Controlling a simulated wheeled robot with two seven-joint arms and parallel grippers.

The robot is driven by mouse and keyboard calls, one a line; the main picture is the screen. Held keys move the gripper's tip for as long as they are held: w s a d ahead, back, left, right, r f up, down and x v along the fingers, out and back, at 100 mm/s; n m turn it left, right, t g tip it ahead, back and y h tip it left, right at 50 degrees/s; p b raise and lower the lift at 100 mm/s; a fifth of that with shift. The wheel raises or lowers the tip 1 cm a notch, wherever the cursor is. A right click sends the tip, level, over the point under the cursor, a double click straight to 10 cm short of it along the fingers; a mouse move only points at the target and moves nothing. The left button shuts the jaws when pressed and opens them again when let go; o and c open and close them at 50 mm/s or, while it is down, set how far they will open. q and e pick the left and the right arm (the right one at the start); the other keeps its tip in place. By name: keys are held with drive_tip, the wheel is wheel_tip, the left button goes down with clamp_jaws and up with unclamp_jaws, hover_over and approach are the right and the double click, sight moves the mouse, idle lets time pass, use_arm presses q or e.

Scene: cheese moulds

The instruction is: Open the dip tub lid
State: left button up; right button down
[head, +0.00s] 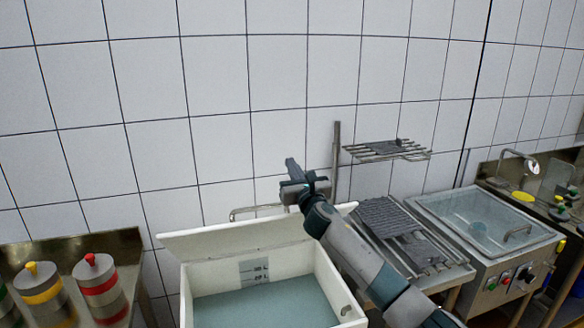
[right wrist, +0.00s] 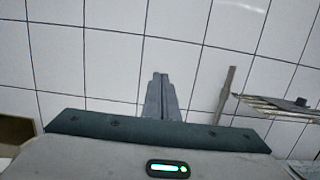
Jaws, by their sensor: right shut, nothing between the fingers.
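The dip tub (head: 330,285) is a white box in the lower middle of the head view, with blue-grey liquid and a level label inside. Its white lid (head: 215,240) stands raised along the back edge, so the inside of the tub shows. A metal bar handle (head: 243,211) shows just above the lid's top edge. My right gripper (head: 290,164) is shut and empty, above the lid's right part and in front of the wall. In the right wrist view its fingers (right wrist: 158,77) are together against wall tiles. My left gripper is not in view.
A steel table (head: 395,235) with a dark grid mat is right of the tub, beneath a wall rack (head: 385,151). Further right is a lidded steel basin (head: 480,220) with knobs. Red-topped (head: 100,285) and yellow-topped (head: 45,290) cylinders stand at left. The wall is close behind.

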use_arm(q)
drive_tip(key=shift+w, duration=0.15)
use_arm(e)
drive_tip(key=shift+s+r, duration=0.1)
drive_tip(key=shift+s, duration=0.05)
drive_tip(key=shift+s+d, duration=0.1)
drive_tip(key=shift+s, duration=0.05)
idle(0.4)
